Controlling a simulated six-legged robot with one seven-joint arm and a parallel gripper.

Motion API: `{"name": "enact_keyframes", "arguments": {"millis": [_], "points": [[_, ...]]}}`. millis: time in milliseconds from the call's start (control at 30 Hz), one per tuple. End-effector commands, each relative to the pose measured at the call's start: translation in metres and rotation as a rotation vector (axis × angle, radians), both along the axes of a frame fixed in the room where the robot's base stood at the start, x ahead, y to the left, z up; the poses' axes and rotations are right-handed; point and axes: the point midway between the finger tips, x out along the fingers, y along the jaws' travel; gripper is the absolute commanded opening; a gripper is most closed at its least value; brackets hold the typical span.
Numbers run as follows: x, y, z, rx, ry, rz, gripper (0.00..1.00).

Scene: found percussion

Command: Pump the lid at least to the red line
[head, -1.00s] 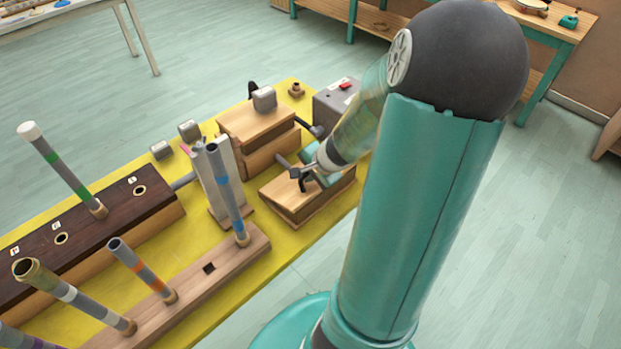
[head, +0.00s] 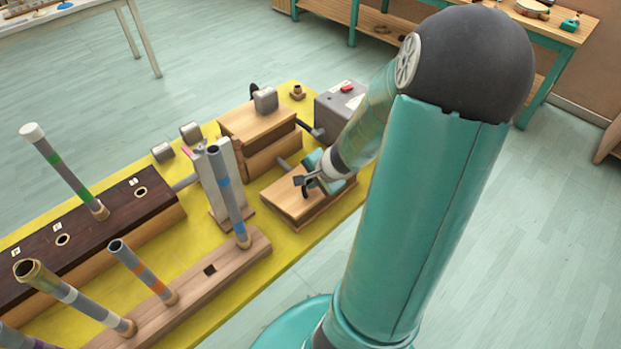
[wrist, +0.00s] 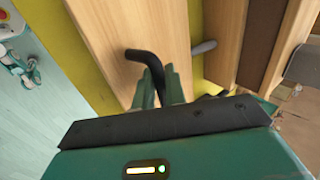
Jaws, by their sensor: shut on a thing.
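A wooden box (head: 283,201) with a pale flat lid stands at the table's right edge; its lid (wrist: 115,35) fills the upper middle of the wrist view. A black bent handle (wrist: 148,62) rises from the lid. My gripper (wrist: 162,82) is shut on this handle, and the fingers hide part of it. In the head view my gripper (head: 308,181) is low over the lid. I cannot tell the lid's level against that mark.
A tube with a blue band (head: 229,195) stands close in front of the board. A taller wooden box (head: 260,127) and a grey box with a red switch (head: 340,102) stand behind. Tubes in wooden blocks fill the left of the yellow table (head: 289,243). Open floor lies right.

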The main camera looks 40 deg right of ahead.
Motion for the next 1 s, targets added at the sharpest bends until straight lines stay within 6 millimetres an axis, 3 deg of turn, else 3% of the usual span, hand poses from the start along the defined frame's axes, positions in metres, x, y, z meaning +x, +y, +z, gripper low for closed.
{"name": "enact_keyframes", "arguments": {"millis": [1000], "points": [[-0.019, 0.000, -0.030, 0.001, 0.004, -0.003, 0.00]]}}
